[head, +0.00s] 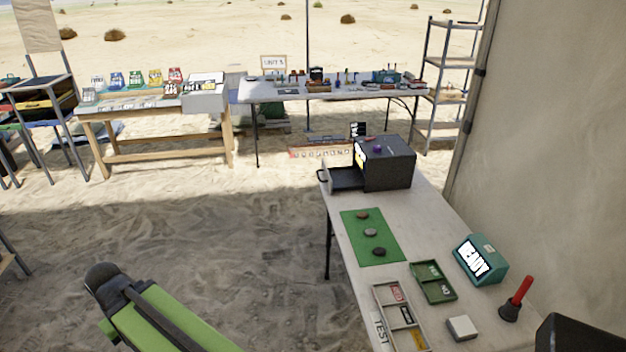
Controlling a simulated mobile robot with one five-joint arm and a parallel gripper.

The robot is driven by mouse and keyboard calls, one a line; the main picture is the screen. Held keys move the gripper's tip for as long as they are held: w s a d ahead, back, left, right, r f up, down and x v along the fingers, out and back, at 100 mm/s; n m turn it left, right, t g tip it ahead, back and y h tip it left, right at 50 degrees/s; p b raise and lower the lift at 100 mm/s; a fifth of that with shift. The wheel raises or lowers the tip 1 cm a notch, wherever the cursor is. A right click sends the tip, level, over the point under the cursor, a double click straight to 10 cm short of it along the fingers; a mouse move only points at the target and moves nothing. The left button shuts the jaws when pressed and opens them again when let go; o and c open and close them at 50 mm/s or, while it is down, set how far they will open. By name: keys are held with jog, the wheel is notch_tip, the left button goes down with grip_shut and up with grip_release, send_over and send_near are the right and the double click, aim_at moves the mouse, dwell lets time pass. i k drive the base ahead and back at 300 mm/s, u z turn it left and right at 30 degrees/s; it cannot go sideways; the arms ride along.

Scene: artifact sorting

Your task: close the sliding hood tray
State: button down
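The hood is a black box (398,172) at the far end of the near table on the right. Its sliding tray (346,180) sticks out from the left side, so it stands open. A purple knob (377,149) shows on top of the hood. A green and black part of my arm shows at the lower left, well apart from the tray. My gripper is not in view.
On the near table (425,220) are a green mat (383,248) with three stones, a green tray (445,293), a sectioned tray (381,318), a teal "READY" device (496,266) and a red-handled tool (522,288). Open sand lies left of the table. A wall stands right.

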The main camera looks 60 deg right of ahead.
aim_at(343, 178)
jog(key=z, duration=0.5)
jog(key=i, duration=1)
jog(key=u, duration=0.15)
